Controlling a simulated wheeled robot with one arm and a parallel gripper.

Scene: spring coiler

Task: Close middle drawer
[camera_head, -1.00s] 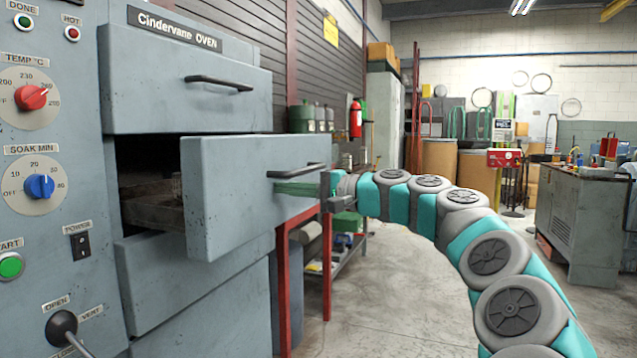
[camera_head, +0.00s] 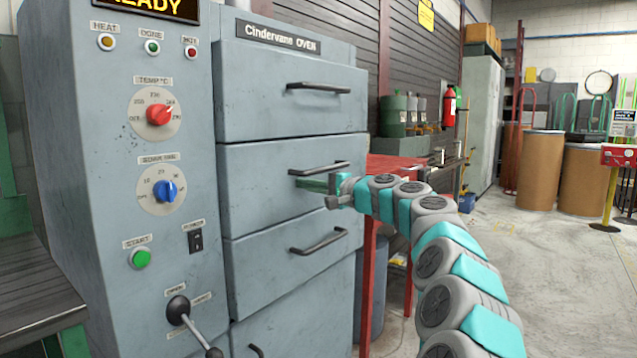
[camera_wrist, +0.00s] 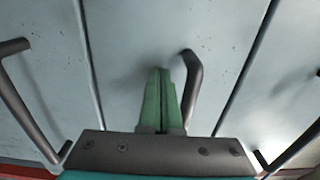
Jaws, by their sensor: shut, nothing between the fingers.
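The middle drawer (camera_head: 255,181) of the grey Cindervane oven sits flush in the front, level with the drawers above and below. Its dark bar handle (camera_head: 318,168) runs across the upper right of its face. My gripper (camera_head: 303,184) is shut and empty, its green fingertips at the drawer face just below the handle. In the wrist view the two fingers (camera_wrist: 160,82) lie together beside the handle (camera_wrist: 192,90), pointing at the drawer face (camera_wrist: 128,60). I cannot tell whether the tips touch the face.
The upper drawer (camera_head: 270,110) and the drawer below (camera_head: 265,260) are also shut, with handles standing out. A control panel (camera_head: 120,190) with knobs and a lever (camera_head: 185,315) is at left. A red table (camera_head: 395,168) stands right of the oven. Floor at right is open.

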